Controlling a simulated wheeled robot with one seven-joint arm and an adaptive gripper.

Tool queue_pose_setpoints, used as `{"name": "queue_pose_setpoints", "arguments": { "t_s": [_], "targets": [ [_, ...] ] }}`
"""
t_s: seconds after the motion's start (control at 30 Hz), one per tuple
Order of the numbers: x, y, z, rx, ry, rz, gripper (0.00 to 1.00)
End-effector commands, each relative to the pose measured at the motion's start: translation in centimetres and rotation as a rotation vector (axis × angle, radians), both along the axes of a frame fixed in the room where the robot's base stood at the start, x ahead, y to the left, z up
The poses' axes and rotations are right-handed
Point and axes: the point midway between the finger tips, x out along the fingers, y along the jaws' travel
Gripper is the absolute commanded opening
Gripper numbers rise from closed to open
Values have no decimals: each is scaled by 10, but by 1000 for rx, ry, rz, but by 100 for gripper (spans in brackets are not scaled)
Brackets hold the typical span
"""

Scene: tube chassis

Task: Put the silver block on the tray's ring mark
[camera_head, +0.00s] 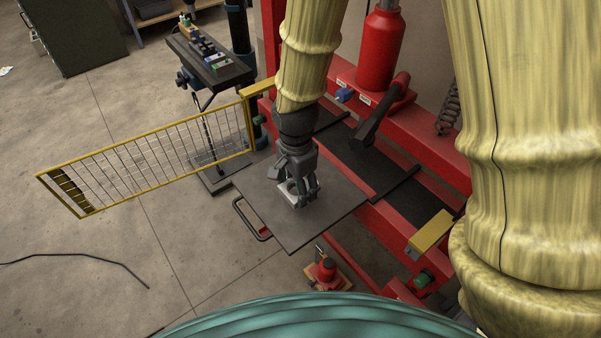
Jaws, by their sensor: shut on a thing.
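The tray (333,220) is a flat dark grey plate with a black handle on its left side, beside the red frame. My gripper (301,194) points down over the middle of the tray. It is shut on the silver block (287,191), a small pale piece partly hidden by the dark fingers. I cannot tell whether the block touches the tray or hangs just above it. I cannot make out the ring mark; my gripper and the block cover the middle of the tray.
A yellow-framed wire gate (150,160) stands left of the tray. A red press frame (425,128) with a black lever rises behind and to the right. A small red jack (325,270) stands below the tray. A tool stand (210,60) is at the back.

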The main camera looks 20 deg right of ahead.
Motion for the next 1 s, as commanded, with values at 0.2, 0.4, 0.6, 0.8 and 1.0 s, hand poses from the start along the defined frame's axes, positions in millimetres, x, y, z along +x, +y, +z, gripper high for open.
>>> {"name": "queue_pose_setpoints", "arguments": {
  "t_s": [0.2,0.4,0.6,0.8,1.0],
  "targets": [
    [36,-18,-1,2,2,-3,32],
    [51,-26,-5,0,0,-2,32],
    [51,-26,-15,-1,3,0,32],
    [51,-26,-32,-1,2,-1,32],
    [52,-26,-40,-1,0,-1,32]
  ]
}}
